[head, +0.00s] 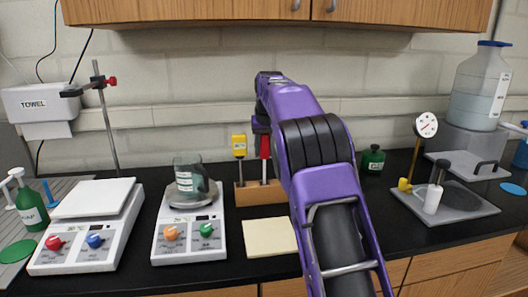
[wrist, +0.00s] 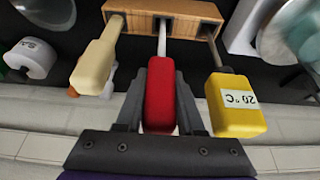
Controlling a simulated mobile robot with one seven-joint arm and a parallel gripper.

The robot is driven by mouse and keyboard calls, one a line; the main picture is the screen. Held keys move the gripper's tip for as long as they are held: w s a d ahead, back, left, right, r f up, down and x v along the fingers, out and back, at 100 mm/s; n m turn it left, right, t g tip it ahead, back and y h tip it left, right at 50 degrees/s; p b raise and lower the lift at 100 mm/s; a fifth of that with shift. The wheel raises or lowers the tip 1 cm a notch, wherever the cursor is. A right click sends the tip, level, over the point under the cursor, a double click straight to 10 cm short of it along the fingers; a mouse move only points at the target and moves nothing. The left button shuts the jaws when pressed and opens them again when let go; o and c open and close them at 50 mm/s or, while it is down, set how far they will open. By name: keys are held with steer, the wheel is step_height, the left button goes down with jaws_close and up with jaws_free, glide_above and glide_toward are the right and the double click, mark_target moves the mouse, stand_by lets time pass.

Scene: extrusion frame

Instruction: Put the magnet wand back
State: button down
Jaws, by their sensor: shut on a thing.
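The magnet wand, with a red handle (wrist: 160,100) and a pale thin shaft, is upright between the two dark fingers of my gripper (wrist: 163,72), which is shut on the handle. In the head view, the red handle (head: 265,147) hangs over the wooden rack (head: 262,196), partly beside my purple arm. In the wrist view, the shaft runs to a middle slot of the rack (wrist: 190,8) and its end seems to be in it; how deep is hidden. A yellow tool marked 20 °C (wrist: 234,105) and a cream-handled tool (wrist: 98,65) stand at either side.
A pale yellow pad (head: 270,237) lies in front. A green bottle (head: 373,159) is to the right, beyond my arm. The wall is close behind.

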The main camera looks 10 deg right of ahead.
steer(key=shift+f, duration=0.2)
steer(key=c, duration=0.5)
jaws_free()
steer(key=shift+s+r, duration=0.1)
steer(key=shift+r, duration=0.45)
steer(key=p+v, duration=0.1)
steer(key=v, duration=1)
steer(key=shift+r+p, duration=0.15)
steer(key=shift+p, duration=0.15)
